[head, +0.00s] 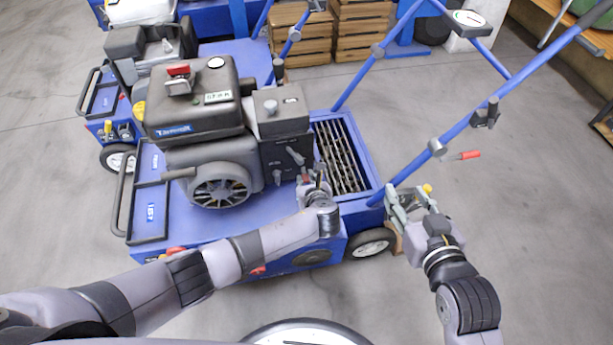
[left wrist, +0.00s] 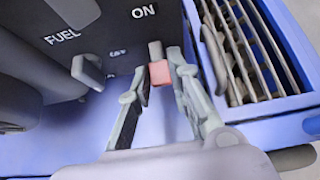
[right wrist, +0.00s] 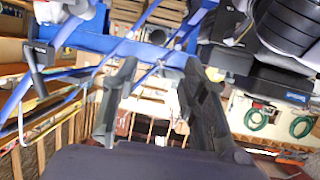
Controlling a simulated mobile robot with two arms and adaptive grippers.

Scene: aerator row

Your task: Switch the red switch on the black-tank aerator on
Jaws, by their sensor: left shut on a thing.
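The black-tank aerator (head: 205,108) stands in front of me, with a black tank and engine on a blue deck. Its dark control panel (head: 287,150) faces me. In the left wrist view, the red switch (left wrist: 160,73) sits low on the panel, below the white ON label (left wrist: 144,12). My left gripper (head: 314,184) is at the panel, its two fingers on either side of the switch, shut on it. In the head view the gripper mostly hides the switch. My right gripper (head: 408,203) is open and empty beside the aerator's rear wheel, fingers apart in the right wrist view (right wrist: 150,90).
A slatted tine grate (head: 342,155) lies right of the panel. Blue handle bars (head: 455,132) rise behind my right gripper, with a red-tipped lever (head: 468,155). Another aerator (head: 140,45) stands behind on the left. Wooden crates (head: 300,38) stand at the back. Floor at right is clear.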

